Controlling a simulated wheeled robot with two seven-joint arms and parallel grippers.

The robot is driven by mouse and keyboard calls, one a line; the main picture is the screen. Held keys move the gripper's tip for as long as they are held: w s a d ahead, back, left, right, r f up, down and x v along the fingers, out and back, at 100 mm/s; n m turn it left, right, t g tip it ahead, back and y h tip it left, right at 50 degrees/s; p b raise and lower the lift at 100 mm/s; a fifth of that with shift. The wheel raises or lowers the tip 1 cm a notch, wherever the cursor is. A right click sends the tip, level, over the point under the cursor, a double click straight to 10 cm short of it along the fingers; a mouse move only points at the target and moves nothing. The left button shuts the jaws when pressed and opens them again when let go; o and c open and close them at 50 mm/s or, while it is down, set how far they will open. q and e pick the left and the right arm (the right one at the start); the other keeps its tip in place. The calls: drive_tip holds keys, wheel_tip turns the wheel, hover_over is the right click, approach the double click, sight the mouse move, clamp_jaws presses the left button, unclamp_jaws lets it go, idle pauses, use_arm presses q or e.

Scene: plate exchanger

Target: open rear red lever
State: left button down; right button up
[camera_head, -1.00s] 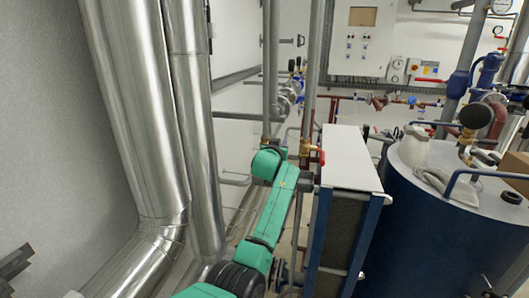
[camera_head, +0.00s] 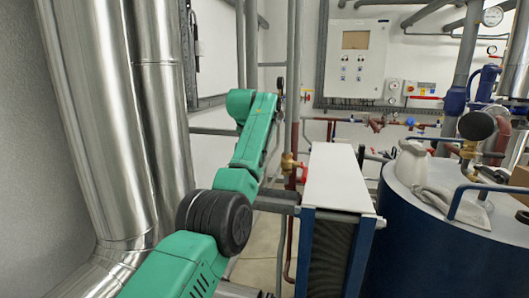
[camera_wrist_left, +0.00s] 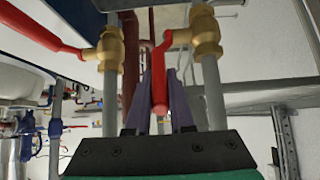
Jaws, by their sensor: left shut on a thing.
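In the left wrist view, my left gripper (camera_wrist_left: 159,112) has its two fingers closed around a red lever (camera_wrist_left: 158,85). This lever bends down from a brass valve (camera_wrist_left: 205,34) on a grey pipe at right. A second red lever (camera_wrist_left: 38,28) points out to the left from another brass valve (camera_wrist_left: 110,52) and is apart from the fingers. In the head view, a brass valve (camera_head: 289,164) with a red lever (camera_head: 303,173) shows beside the exchanger. My left gripper cannot be made out there. My right gripper is in neither view.
The plate exchanger (camera_head: 338,182), with a white top, stands right of my green left arm. A blue tank (camera_head: 425,240) is further right. Large silver pipes (camera_head: 85,130) stand at left. Vertical grey pipes run close around the valves.

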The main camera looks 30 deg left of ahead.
use_arm(q)
drive_tip(key=shift+w+r, duration=0.1)
drive_tip(key=shift+r, duration=0.1)
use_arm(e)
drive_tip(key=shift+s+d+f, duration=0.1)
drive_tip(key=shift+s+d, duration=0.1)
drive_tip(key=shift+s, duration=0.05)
use_arm(q)
drive_tip(key=c, duration=0.8)
unclamp_jaws()
drive_tip(key=shift+w+f, duration=0.15)
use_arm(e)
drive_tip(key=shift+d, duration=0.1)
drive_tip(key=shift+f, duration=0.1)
use_arm(q)
drive_tip(key=b+v, duration=0.3)
drive_tip(key=v, duration=0.1)
drive_tip(key=shift+s+b, duration=0.3)
drive_tip(key=shift+s, duration=0.05)
drive_tip(key=b+v, duration=0.1)
drive_tip(key=v, duration=0.9)
drive_tip(key=shift+w, duration=0.1)
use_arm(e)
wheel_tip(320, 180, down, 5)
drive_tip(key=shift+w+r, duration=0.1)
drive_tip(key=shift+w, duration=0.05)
use_arm(q)
drive_tip(key=shift+w, duration=0.1)
